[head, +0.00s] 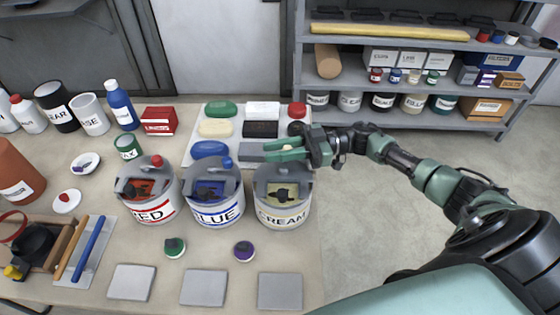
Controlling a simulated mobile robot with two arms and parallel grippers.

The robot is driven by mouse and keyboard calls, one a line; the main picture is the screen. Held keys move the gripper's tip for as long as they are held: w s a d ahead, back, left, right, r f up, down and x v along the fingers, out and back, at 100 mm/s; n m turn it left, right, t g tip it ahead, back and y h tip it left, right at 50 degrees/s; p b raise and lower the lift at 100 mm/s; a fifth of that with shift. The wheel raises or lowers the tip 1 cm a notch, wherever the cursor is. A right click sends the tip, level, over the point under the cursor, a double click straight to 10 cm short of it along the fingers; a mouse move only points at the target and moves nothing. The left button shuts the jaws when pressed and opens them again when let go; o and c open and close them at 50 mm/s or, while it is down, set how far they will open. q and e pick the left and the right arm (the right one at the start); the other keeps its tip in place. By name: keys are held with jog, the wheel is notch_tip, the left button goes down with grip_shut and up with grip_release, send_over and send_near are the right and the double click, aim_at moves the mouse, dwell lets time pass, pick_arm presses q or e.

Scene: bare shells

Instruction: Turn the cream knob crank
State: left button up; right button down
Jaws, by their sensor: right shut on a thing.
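The cream can (283,214), labelled CREAM, stands at the right end of a row of three cans on the table. Its lid carries a grey crank, and a bit of the cream knob (287,148) shows between green fingers at the can's back edge. My right gripper (284,151) reaches in from the right and is shut on that knob. The fingers hide most of the knob and part of the crank arm. My left gripper is not in view.
The blue can (216,211) with a blue knob and the red can (152,208) with a red knob stand to the left. A white tray (230,124) of coloured blocks lies just behind. Grey square tiles (280,291) lie in front.

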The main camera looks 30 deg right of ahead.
aim_at(291, 147)
jog(key=shift+a+f+n+g+y+b, duration=0.15)
jog(key=shift+n+g+b, duration=0.25)
jog(key=shift+g+b, duration=0.2)
jog(key=shift+a+f+n+g+y+b, duration=0.15)
jog(key=shift+n+g+b, duration=0.25)
jog(key=shift+g+b, duration=0.2)
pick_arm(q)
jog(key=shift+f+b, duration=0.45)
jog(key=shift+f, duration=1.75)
pick_arm(e)
jog(key=shift+a+r+n+g, duration=0.15)
jog(key=shift+r+n+g, duration=0.15)
jog(key=shift+g, duration=0.2)
jog(key=c, duration=1.2)
grip_release()
jog(key=shift+a, duration=0.1)
jog(key=shift+c, duration=0.2)
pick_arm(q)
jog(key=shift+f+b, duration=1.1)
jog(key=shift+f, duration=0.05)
pick_arm(e)
jog(key=shift+s+d, duration=0.2)
jog(key=shift+d, duration=1.75)
jog(key=shift+s+d, duration=0.2)
jog(key=shift+d, duration=1.75)
